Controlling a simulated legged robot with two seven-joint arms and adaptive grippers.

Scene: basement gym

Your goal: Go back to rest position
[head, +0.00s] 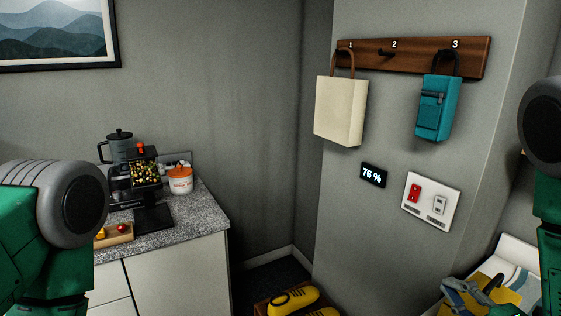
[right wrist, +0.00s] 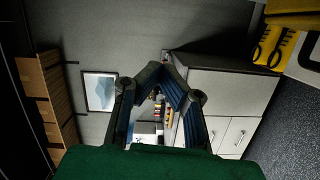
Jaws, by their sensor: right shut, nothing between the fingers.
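My right gripper (head: 478,292) shows at the bottom right of the head view, low in front of a yellow and white surface. In the right wrist view its dark fingers (right wrist: 163,70) meet at their tips with nothing between them. Parts of my green arms show at the left and right edges of the head view. My left gripper is out of view.
A counter (head: 205,212) with kitchen items stands at left. A cream bag (head: 341,110) and a teal bag (head: 434,107) hang from a wooden hook rack (head: 415,60). A switch plate (head: 431,200) is below. Yellow items (head: 290,300) lie low at bottom centre.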

